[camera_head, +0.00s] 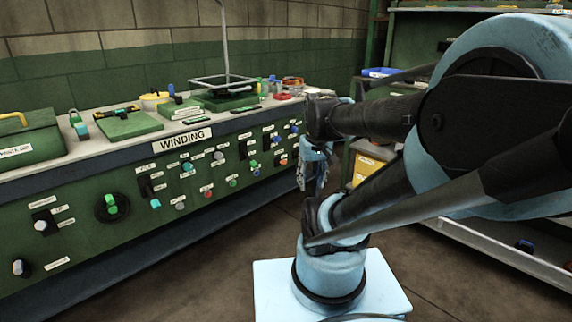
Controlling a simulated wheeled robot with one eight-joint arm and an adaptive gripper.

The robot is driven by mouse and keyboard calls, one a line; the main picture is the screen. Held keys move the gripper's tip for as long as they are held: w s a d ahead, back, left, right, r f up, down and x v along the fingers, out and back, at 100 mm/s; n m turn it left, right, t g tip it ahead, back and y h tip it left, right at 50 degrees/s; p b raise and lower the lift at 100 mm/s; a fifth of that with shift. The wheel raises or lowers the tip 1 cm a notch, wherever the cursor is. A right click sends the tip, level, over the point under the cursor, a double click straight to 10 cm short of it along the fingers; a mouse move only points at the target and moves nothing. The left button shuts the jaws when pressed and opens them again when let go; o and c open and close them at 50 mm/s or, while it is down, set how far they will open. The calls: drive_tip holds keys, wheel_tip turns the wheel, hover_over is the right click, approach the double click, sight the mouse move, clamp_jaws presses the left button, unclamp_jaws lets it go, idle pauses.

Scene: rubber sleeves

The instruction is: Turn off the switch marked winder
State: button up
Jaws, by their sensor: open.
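A green control panel (85,245) runs along the front of the bench on the left, under a white WINDING sign (183,140). It carries several knobs, buttons and switches with small white labels. The labels are too small to read, so I cannot tell which switch is marked winder. A large green-handled rotary switch (112,205) sits on a black disc at the left part. A black switch plate (150,186) is right of it. My gripper (312,180) hangs open at the panel's right end, partly hidden by my arm. I cannot tell if it touches anything.
The bench top (90,150) holds a green case (30,143), several green boxes and small tools. A thin upright post (224,40) stands on it. A shelf with a yellow bin (368,170) stands behind my arm. Floor before the panel's left part is clear.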

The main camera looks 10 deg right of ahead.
drive_tip(key=w+r+n, duration=0.1)
drive_tip(key=w+r, duration=0.2)
drive_tip(key=w, duration=0.5)
drive_tip(key=w+r+n, duration=0.1)
drive_tip(key=w+r, duration=0.1)
drive_tip(key=w, duration=0.5)
drive_tip(key=n+t+y, duration=0.1)
drive_tip(key=n+t, duration=0.1)
drive_tip(key=n, duration=0.3)
hover_over(285, 162)
drive_tip(key=s+d, duration=0.3)
drive_tip(key=s, duration=0.4)
wheel_tip(285, 162, down, 16)
drive_tip(key=x, duration=1.1)
drive_tip(key=a+x, duration=0.1)
drive_tip(key=x, duration=0.5)
drive_tip(key=shift+f, duration=0.15)
clamp_jaws()
